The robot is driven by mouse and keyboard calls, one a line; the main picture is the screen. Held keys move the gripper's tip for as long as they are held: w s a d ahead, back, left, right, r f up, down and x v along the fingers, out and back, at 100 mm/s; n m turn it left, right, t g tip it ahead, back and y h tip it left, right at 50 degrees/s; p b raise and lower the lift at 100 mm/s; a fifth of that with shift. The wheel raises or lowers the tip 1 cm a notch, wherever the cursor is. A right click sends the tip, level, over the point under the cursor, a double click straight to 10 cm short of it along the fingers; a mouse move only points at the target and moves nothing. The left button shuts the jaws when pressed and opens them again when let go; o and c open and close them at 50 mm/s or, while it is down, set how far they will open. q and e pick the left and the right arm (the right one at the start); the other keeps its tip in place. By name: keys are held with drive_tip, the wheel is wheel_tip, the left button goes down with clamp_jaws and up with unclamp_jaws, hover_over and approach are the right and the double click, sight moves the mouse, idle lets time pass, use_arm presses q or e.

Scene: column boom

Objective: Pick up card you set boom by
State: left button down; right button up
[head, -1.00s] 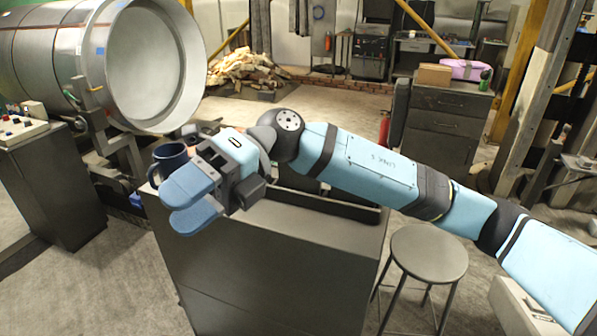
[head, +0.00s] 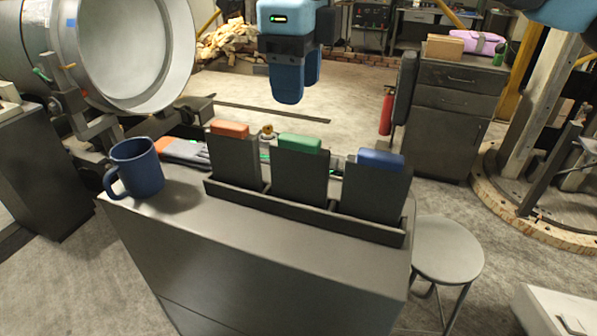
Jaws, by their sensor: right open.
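Three cards stand in a row of dark upright pockets on the grey cabinet top (head: 200,225). The orange card (head: 230,128) is at left, the green card (head: 299,142) in the middle and the blue card (head: 381,158) at right. Only their coloured top edges show; the pockets hide the rest. My right gripper (head: 298,88) is open and empty. Its blue fingers point down, above and apart from the cards, over the green one in the picture. My left gripper is not in view.
A blue mug (head: 138,168) stands at the cabinet's left end, with grey and orange gloves (head: 184,151) beside it. A small yellow-topped can (head: 267,134) is behind the pockets. A round stool (head: 447,248) stands at right. The front of the cabinet top is clear.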

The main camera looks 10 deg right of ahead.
sight(299, 137)
wheel_tip(299, 137, down, 5)
drive_tip(key=shift+f, duration=0.1)
drive_tip(key=shift+s+d+f+p, duration=0.1)
drive_tip(key=shift+f+p, duration=0.1)
drive_tip(key=shift+f, duration=0.7)
drive_tip(key=shift+s+a+f+p, duration=0.15)
drive_tip(key=shift+f+p, duration=0.1)
drive_tip(key=shift+f, duration=0.6)
drive_tip(key=shift+s+d+f+p, duration=0.1)
drive_tip(key=shift+d+f+p, duration=0.1)
drive_tip(key=shift+f, duration=0.7)
clamp_jaws()
